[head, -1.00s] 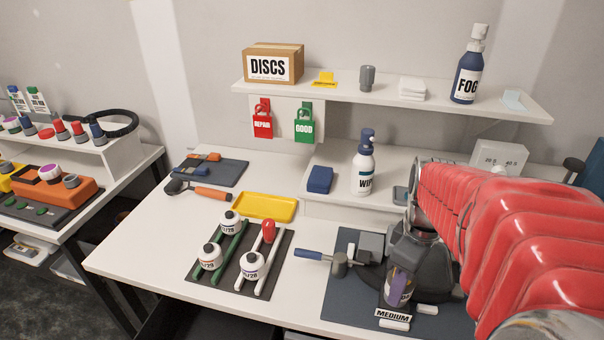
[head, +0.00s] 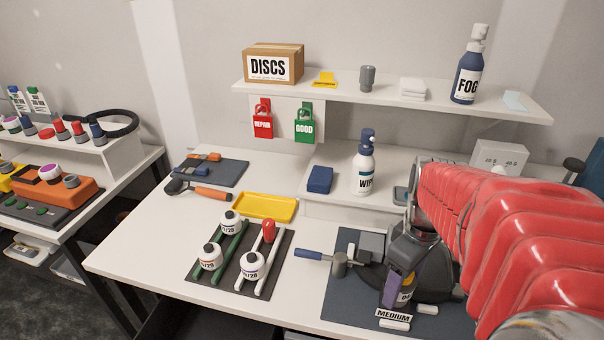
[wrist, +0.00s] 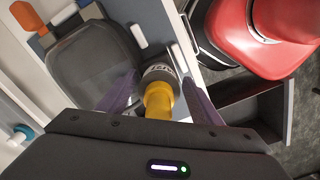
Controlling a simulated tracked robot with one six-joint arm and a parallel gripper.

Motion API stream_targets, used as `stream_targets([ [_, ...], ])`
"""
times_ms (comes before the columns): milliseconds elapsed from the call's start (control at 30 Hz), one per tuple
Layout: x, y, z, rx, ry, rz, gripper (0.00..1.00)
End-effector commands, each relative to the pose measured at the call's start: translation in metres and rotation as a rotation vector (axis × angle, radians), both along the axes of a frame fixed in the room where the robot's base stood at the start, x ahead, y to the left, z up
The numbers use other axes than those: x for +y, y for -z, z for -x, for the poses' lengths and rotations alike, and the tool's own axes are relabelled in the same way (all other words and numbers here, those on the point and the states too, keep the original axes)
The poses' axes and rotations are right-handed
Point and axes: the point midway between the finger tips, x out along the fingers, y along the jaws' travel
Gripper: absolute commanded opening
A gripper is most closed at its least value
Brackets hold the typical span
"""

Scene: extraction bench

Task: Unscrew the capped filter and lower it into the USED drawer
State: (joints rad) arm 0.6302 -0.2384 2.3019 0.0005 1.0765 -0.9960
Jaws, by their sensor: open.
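The capped filter, with a yellow cap (wrist: 158,102) and a dark body bearing a pale label (wrist: 158,72), shows in the wrist view between my fingers. My gripper (wrist: 160,100) is open, with one purple finger on each side of it; I cannot tell whether either finger touches it. In the head view my gripper (head: 392,288) is low over the dark mat, behind the MEDIUM sign (head: 394,315), and hides most of the filter. An open dark drawer (wrist: 240,103) shows right of the filter in the wrist view; no USED label is readable.
A blue-handled tool (head: 322,257) lies left of my gripper. The bench's front left is clear.

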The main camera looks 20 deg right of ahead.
Motion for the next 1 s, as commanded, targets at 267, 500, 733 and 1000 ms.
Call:
stream_targets([
  [267,-0.0003,0.0005,0.0005,0.002,0.212,0.000,0.62],
  [500,0.0000,0.0005,0.0005,0.002,0.394,-0.001,0.62],
  [733,0.0001,0.0004,0.0006,0.002,0.569,-0.001,0.62],
  [1000,0.0001,0.0004,0.0005,0.002,0.773,-0.001,0.62],
])
